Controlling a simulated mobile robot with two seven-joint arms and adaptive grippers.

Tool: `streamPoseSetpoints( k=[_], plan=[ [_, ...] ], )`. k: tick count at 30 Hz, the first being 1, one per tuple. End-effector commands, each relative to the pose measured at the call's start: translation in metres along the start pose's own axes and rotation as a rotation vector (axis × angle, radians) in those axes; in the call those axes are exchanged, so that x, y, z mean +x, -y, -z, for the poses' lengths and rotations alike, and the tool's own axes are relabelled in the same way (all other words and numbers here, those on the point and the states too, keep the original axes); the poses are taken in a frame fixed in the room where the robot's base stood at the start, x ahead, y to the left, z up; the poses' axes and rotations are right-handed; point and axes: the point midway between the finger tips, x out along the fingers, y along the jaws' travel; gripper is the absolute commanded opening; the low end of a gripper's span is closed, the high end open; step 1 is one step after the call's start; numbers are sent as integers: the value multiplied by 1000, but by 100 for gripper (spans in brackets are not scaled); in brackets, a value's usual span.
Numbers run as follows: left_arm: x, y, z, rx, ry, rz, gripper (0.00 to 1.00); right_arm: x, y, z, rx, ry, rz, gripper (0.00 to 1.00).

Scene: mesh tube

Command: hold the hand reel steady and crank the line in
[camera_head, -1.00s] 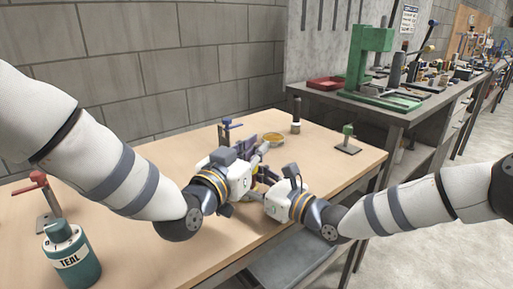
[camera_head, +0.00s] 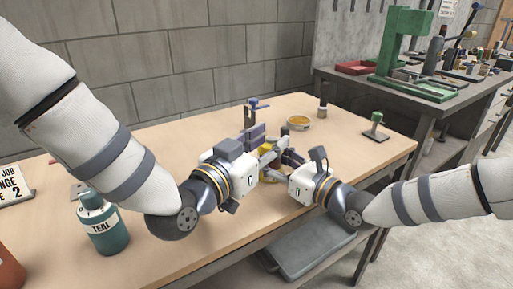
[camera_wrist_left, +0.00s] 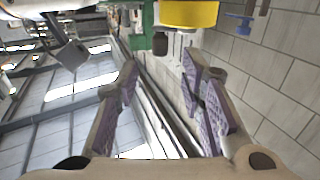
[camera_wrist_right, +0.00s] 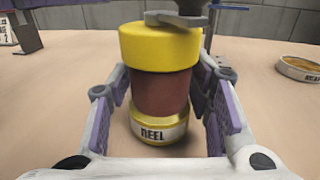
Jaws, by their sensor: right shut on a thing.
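The hand reel has yellow flanges around a brown-red core. It stands upright on the table in the right wrist view (camera_wrist_right: 162,92), its lower flange lettered REEL. A grey crank arm (camera_wrist_right: 176,18) with a dark part above it lies across its top, cut off by the frame. My right gripper (camera_wrist_right: 205,75) has its fingers around the reel and is shut on it; it also shows in the head view (camera_head: 288,162). My left gripper (camera_wrist_left: 160,70) is open and empty, with the yellow flange (camera_wrist_left: 188,14) just beyond its tips. In the head view both grippers largely hide the reel.
A teal bottle (camera_head: 103,225) stands at the front left of the table (camera_head: 190,245). A shallow round dish (camera_head: 299,122), a dark post (camera_head: 322,108) and a green-topped stand (camera_head: 375,125) are behind the reel. A blue clamp (camera_head: 254,110) stands near the grippers. A sign stands at far left.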

Motion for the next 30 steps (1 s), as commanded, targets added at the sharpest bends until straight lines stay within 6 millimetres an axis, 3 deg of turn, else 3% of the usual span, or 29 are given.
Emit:
streamPoseSetpoints(
  k=[3, 9, 21, 22, 24, 30],
  plan=[
    [-31, 0, 0, -1, 2, 0, 36, 0, 0, -1, 0, 1, 0, 14],
    [-62, 0, 0, 0, 0, 0, 36, 0, 0, -1, 0, 1, 0, 14],
    [-66, 0, 0, 1, -1, 0, 36, 0, 0, -1, 0, 2, 0, 14],
    [-66, 0, 0, 1, -1, 0, 36, 0, 0, -1, 0, 2, 0, 53],
    [-66, 0, 0, 1, -1, 0, 36, 0, 0, -1, 0, 2, 0, 69],
    [-66, 0, 0, 0, -1, -1, 36, 0, 0, 0, 0, 1, 0, 69]
  ],
)
